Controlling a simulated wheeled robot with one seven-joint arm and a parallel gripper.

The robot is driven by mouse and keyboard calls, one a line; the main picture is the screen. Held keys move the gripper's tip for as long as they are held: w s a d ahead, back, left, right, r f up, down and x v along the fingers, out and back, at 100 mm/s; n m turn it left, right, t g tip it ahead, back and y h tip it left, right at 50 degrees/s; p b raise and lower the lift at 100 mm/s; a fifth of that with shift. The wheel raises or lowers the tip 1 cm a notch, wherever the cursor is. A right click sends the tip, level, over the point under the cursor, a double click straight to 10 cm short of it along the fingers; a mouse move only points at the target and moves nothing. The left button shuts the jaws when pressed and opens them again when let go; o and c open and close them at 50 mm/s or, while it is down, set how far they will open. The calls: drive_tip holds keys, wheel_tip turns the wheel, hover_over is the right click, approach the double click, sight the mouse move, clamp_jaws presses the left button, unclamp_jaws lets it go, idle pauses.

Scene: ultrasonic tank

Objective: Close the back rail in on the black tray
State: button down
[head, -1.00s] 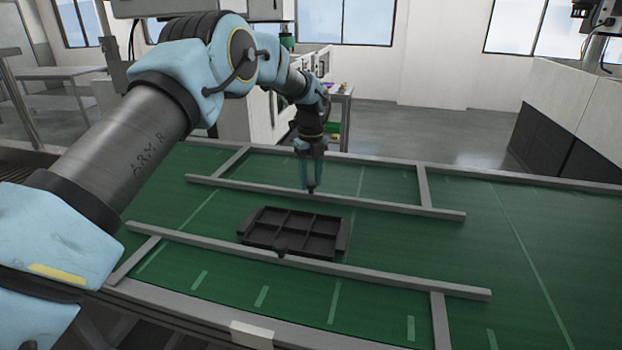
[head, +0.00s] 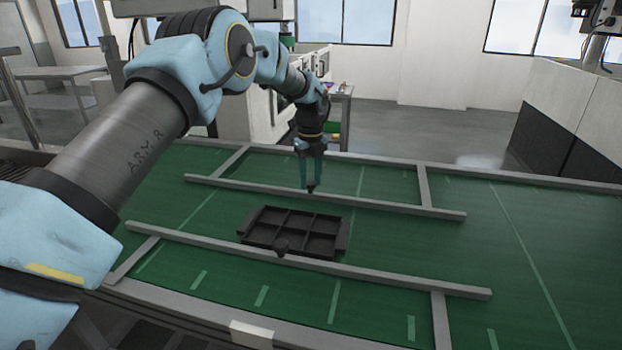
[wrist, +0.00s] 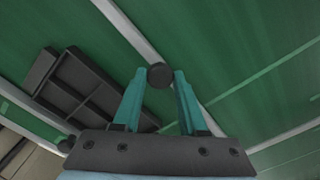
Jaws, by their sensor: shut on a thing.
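The black tray (head: 296,232), divided into several compartments, lies on the green surface between two grey rails. The back rail (head: 390,206) runs behind it with a strip of green between them. The front rail (head: 400,280) runs close along the tray's front edge. My gripper (head: 310,187) points down at the back rail, behind the tray. In the wrist view its teal fingers are shut on a round dark knob (wrist: 160,75) on that rail. The tray also shows at the left of the wrist view (wrist: 85,88).
A similar dark knob (head: 281,246) stands at the front rail, by the tray's front edge. Grey crossbars (head: 424,186) join the rails to the frame. The green surface (head: 540,240) is clear at the right.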

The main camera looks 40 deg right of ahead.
drive_tip(key=s+a+b, duration=0.1)
drive_tip(key=a, duration=0.1)
drive_tip(key=s+a+b, duration=0.1)
drive_tip(key=s+a, duration=0.1)
drive_tip(key=s+a+b, duration=0.1)
drive_tip(key=a, duration=0.1)
drive_tip(key=shift+s+a, duration=0.15)
drive_tip(key=shift+a, duration=0.25)
drive_tip(key=shift+c, duration=2.3)
unclamp_jaws()
wheel_tip(320, 180, up, 11)
drive_tip(key=b, duration=0.3)
